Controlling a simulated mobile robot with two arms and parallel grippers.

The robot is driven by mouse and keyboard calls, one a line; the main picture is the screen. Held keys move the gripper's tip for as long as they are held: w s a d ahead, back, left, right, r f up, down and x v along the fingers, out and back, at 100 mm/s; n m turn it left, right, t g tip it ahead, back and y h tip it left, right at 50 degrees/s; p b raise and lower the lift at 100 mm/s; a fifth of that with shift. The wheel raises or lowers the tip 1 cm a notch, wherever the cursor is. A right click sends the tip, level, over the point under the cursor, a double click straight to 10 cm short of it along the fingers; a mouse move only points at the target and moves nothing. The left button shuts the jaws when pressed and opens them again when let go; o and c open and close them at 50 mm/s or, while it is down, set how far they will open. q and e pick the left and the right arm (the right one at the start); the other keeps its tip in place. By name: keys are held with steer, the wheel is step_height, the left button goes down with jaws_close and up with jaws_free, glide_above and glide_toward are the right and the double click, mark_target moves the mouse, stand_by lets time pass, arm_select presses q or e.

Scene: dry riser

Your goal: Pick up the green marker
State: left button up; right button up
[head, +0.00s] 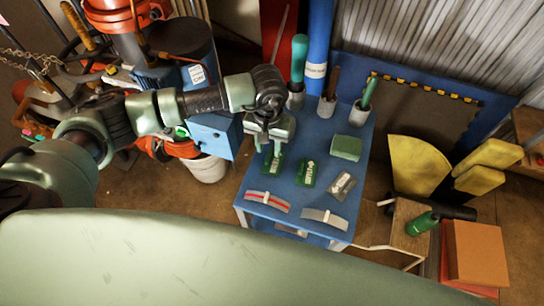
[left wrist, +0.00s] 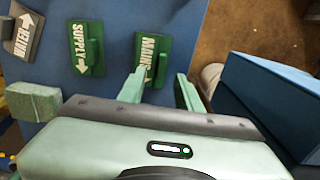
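A green marker plate with white lettering (head: 272,167) lies on the blue table, just below my left gripper (head: 268,150). In the left wrist view this plate, lettered MAINS (left wrist: 151,50), is at the fingertips. My left gripper (left wrist: 158,80) is open there. One finger overlaps the plate's lower edge and the other is apart to its right; no grip shows. A second green marker, lettered SUPPLY (head: 307,173), lies beside it and shows whole in the left wrist view (left wrist: 86,48). My right gripper is not in view.
On the blue table (head: 322,205) lie a green block (head: 346,147) and two grey strips (head: 267,201) (head: 324,218). Cups with upright sticks stand at the back. A blue box (head: 214,134) stands left. A green bottle (head: 422,224) stands on a wooden stool at right.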

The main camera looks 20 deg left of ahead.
mark_target(269, 155)
arm_select(q)
steer(key=shift+f, duration=1.55)
jaws_close()
